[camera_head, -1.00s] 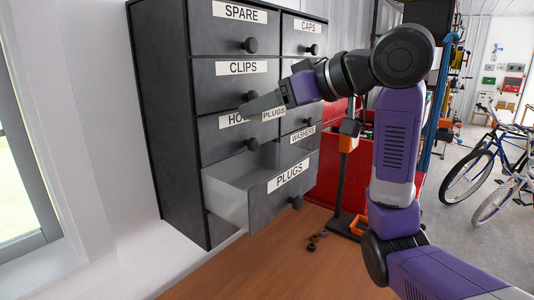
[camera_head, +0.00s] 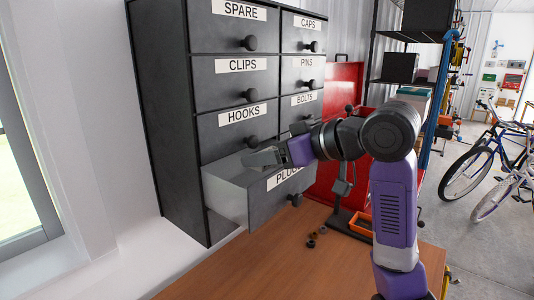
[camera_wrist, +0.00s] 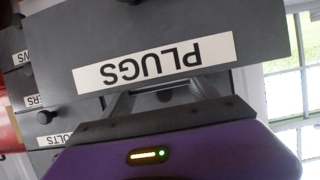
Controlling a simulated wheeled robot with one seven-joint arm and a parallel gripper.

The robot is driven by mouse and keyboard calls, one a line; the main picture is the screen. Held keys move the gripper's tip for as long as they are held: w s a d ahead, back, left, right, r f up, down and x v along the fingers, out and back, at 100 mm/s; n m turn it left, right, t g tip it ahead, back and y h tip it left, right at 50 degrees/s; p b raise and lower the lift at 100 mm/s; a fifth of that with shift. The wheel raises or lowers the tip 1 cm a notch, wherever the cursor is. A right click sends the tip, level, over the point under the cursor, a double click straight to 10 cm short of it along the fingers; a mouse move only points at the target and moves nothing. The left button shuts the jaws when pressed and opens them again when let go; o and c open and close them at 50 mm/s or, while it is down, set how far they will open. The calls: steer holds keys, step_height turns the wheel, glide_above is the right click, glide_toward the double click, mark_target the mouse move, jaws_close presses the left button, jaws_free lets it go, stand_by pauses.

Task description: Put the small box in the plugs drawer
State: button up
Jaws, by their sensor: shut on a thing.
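The plugs drawer (camera_head: 268,196), a grey drawer with a white PLUGS label, is pulled out at the bottom of the dark cabinet. Its front and upside-down label also fill the top of the wrist view (camera_wrist: 262,35). My gripper (camera_head: 262,157) is over the drawer's open top, its fingers pointing left in the head view. In the wrist view my gripper (camera_wrist: 165,92) reaches past the drawer front's top edge, and its fingertips are hidden behind it. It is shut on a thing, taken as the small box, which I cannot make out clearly.
The cabinet (camera_head: 160,110) has several closed drawers with round black knobs above the open one. A wooden bench top (camera_head: 270,260) lies below, with a few small round parts (camera_head: 313,240). A red metal case (camera_head: 335,150) and orange tray (camera_head: 361,224) stand to the right.

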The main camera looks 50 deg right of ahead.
steer(key=shift+f, duration=0.45)
steer(key=shift+f+b, duration=0.15)
steer(key=shift+b, duration=0.15)
steer(key=o, duration=1.4)
